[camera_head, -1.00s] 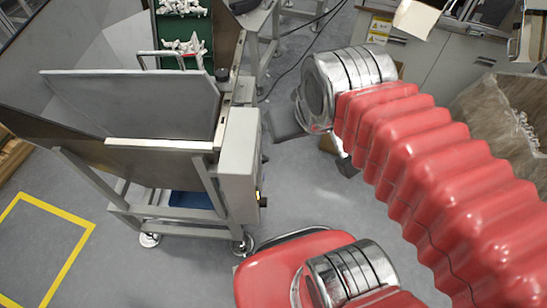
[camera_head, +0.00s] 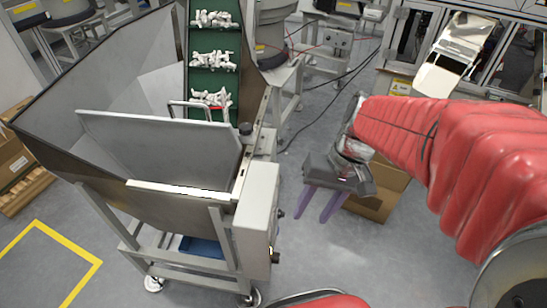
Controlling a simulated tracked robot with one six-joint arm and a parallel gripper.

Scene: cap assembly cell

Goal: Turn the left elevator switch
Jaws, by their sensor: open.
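A grey control box (camera_head: 257,222) is fixed to the right side of the metal hopper. The face is seen almost edge-on, so I cannot tell which knob is the left elevator switch. My gripper (camera_head: 313,214), with two purple fingers pointing down, is to the right of the box. It is open and empty, with a gap between it and the knobs.
The hopper (camera_head: 160,150) stands on a wheeled frame. A green conveyor (camera_head: 212,75) with white parts rises behind it. A cardboard box (camera_head: 380,190) is on the floor behind my gripper. Cables run across the floor at the back. Grey floor is clear below my gripper.

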